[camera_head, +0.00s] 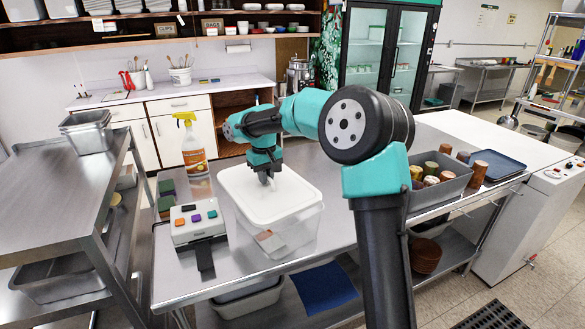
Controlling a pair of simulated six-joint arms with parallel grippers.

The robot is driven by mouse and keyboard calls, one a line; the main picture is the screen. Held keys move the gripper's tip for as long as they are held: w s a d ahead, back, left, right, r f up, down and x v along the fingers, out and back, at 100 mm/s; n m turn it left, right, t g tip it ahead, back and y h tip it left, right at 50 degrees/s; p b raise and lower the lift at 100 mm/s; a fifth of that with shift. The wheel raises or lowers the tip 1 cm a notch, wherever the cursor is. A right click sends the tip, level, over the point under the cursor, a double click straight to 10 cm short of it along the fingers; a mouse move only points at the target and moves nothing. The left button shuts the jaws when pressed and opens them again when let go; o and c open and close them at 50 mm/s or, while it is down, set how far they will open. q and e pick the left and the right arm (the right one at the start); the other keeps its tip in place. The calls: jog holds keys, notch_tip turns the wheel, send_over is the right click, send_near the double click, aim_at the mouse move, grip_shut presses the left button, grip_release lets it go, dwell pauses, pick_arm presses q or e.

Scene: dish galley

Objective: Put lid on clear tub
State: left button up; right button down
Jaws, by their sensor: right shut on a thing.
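The clear tub (296,236) stands on the steel table and has a small reddish-brown label on its front wall. The white lid (285,203) lies flat across the tub's top and lines up closely with its rim. I cannot tell whether its edges are pressed down all around. My right gripper (268,179) points down at the lid's middle toward the back and is shut on the lid. Its fingertips are small in the picture. My left gripper is not in view.
On the steel table (185,279), a white box with coloured buttons (197,221) and a yellow spray bottle (194,150) stand left of the tub. A grey bin (438,187) of cups and a blue tray (498,165) are at the right. A steel cart (62,190) stands at far left.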

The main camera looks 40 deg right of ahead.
aim_at(246, 196)
jog(key=s+a+r, duration=0.1)
jog(key=s+a, duration=0.2)
jog(key=a, duration=0.5)
jog(key=s+a, duration=0.4)
jog(key=a, duration=0.4)
jog(key=w+d, duration=0.1)
jog(key=d, duration=0.1)
jog(key=w+d, duration=0.2)
jog(key=d, duration=0.1)
jog(key=w+d, duration=0.2)
jog(key=shift+d+r, duration=0.3)
jog(key=shift+d, duration=0.1)
jog(key=shift+n, duration=0.4)
jog(key=w+d, duration=0.1)
jog(key=d, duration=0.2)
jog(key=w+d, duration=0.1)
jog(key=d, duration=0.3)
jog(key=w+d, duration=0.1)
jog(key=d, duration=0.3)
jog(key=shift+w, duration=0.1)
jog(key=shift+f, duration=3.15)
jog(key=shift+f, duration=0.8)
jog(key=c, duration=1.1)
grip_release()
